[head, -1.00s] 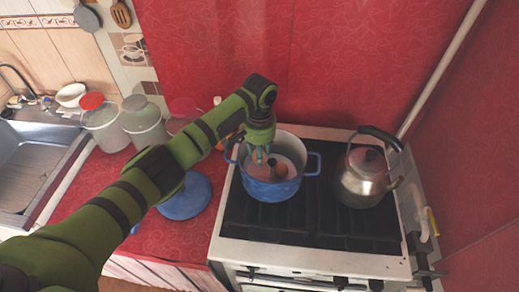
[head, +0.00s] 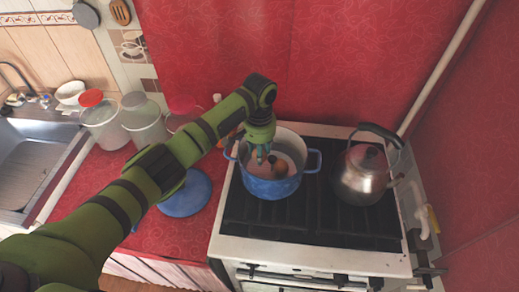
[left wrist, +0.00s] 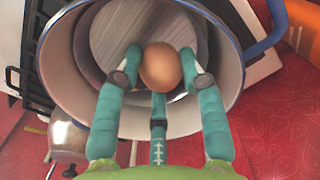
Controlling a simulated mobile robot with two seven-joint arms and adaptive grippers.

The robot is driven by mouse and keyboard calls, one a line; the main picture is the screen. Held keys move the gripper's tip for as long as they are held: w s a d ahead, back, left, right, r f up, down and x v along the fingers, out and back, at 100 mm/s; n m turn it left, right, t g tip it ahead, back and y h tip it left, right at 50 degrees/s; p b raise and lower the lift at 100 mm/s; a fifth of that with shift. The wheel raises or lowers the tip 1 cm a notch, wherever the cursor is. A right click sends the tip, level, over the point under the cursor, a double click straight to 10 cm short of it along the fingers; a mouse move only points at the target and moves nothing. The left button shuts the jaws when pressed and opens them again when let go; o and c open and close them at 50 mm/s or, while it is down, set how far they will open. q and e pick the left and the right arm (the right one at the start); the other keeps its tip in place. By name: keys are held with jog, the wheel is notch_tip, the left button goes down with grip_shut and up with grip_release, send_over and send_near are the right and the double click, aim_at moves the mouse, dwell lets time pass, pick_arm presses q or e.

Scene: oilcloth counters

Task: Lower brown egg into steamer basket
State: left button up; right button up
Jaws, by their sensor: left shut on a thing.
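The brown egg (left wrist: 161,67) is held between the teal fingers of my left gripper (left wrist: 160,72) in the left wrist view. It also shows in the head view (head: 278,166), inside the mouth of the blue pot (head: 270,189). The pot is pale inside and stands on the stove. Below the egg, a round light-grey ribbed surface (left wrist: 113,28), which looks like the steamer basket, lies inside the pot. I cannot tell whether the egg touches it. My left gripper reaches down into the pot from above in the head view (head: 263,152). My right gripper is not in view.
A steel kettle (head: 366,178) stands on the stove to the right of the pot. A blue lid (head: 187,196) lies on the red counter to the left. Several jars (head: 143,122) stand behind it, near the sink (head: 28,165).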

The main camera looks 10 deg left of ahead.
pick_arm(q)
jog(key=shift+f+b, duration=1.2)
jog(key=shift+f, duration=1.1)
dwell(0.7)
jog(key=o, duration=0.8)
jog(key=shift+r, duration=0.2)
notch_tip(320, 180, up, 12)
jog(key=shift+f, duration=0.15)
